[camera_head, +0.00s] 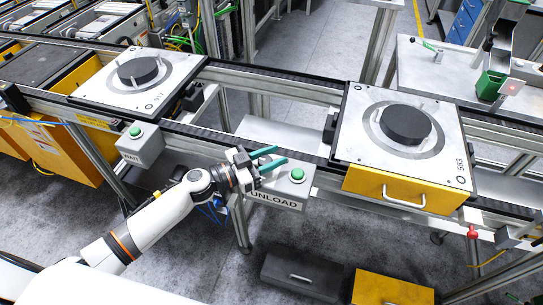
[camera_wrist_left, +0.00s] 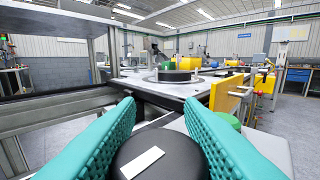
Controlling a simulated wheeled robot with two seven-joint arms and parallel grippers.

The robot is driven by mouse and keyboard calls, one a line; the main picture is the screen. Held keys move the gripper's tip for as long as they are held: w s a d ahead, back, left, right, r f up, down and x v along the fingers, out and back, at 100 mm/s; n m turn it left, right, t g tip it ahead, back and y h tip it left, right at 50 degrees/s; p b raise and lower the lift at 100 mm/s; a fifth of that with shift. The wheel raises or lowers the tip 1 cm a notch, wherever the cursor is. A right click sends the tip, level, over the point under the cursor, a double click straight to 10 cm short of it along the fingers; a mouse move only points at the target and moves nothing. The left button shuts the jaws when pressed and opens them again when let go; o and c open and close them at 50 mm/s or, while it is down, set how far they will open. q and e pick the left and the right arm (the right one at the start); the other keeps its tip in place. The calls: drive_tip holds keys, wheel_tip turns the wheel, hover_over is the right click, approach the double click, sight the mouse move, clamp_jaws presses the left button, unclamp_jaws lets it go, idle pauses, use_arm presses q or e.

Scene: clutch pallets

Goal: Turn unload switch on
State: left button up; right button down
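The unload box (camera_head: 276,199), labelled UNLOAD, hangs on the front rail of the conveyor, with a round green button (camera_head: 297,174) on top. My left gripper (camera_head: 273,160) is just left of that button, above the box. In the left wrist view its two teal fingers (camera_wrist_left: 160,130) are spread open. Between them is a round black knob (camera_wrist_left: 135,160) with a white bar, probably the unload switch; contact cannot be told. The gripper hides the knob in the head view. The green button also shows partly behind the right finger in the wrist view (camera_wrist_left: 228,121). My right gripper is not in view.
A second box (camera_head: 140,146) with a green button is at left. Pallets with black discs stand on the conveyor, one at left (camera_head: 130,95) and one at right (camera_head: 360,140). The right pallet's yellow drawer front (camera_head: 370,190) is near the unload box. Drawers (camera_head: 300,278) lie below.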

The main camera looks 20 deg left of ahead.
use_arm(q)
drive_tip(key=c, duration=0.4)
drive_tip(key=shift+c, duration=0.2)
drive_tip(key=shift+m+g+h, duration=0.4)
drive_tip(key=m+g+h, duration=0.1)
drive_tip(key=m+g, duration=0.1)
drive_tip(key=shift+g+h, duration=0.3)
drive_tip(key=shift+h, duration=0.1)
drive_tip(key=shift+s+d+f+m+g+h+b, duration=0.1)
drive_tip(key=shift+m+g+h+b, duration=0.15)
drive_tip(key=shift+m+g+b, duration=0.3)
drive_tip(key=shift+s+f+m+g+h+b, duration=0.1)
drive_tip(key=shift+m+g+h+b, duration=0.2)
drive_tip(key=shift+g, duration=0.35)
drive_tip(key=m+g+b, duration=0.2)
drive_tip(key=g, duration=0.1)
drive_tip(key=m+g+b, duration=0.2)
drive_tip(key=g, duration=0.1)
drive_tip(key=s+m+g+h+b, duration=0.1)
drive_tip(key=m+g+b, duration=0.1)
drive_tip(key=g, duration=0.1)
drive_tip(key=shift+d, duration=0.15)
drive_tip(key=shift+s+r+m+g+y+b, duration=0.15)
drive_tip(key=shift+m+g+y+b, duration=0.2)
drive_tip(key=shift+m+g+b, duration=0.75)
drive_tip(key=shift+n+g, duration=0.25)
drive_tip(key=shift+g, duration=0.15)
